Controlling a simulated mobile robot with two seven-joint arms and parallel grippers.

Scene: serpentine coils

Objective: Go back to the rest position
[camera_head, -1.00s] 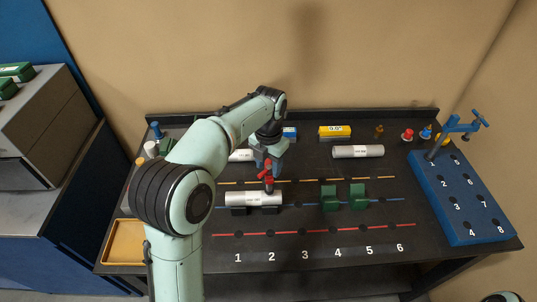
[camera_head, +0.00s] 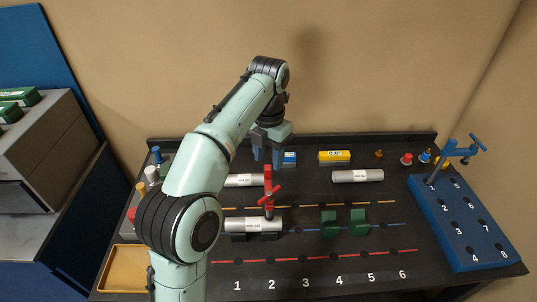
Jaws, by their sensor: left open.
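My left gripper (camera_head: 268,158) points down above the back part of the dark table (camera_head: 310,278). It is open and empty, with its fingers apart. Below and in front of it, a red clamp (camera_head: 268,196) stands upright at a silver cylinder (camera_head: 240,225), which rests on dark blocks at the blue line. My left arm comes in from the left and hides part of the table's left side. My right gripper is not in view.
Another silver cylinder (camera_head: 357,176) lies at the back right, near a yellow block (camera_head: 334,157). Green blocks (camera_head: 358,222) stand on the blue line. A blue numbered board (camera_head: 462,225) with a clamp is at the right. An orange tray (camera_head: 122,268) is at the front left.

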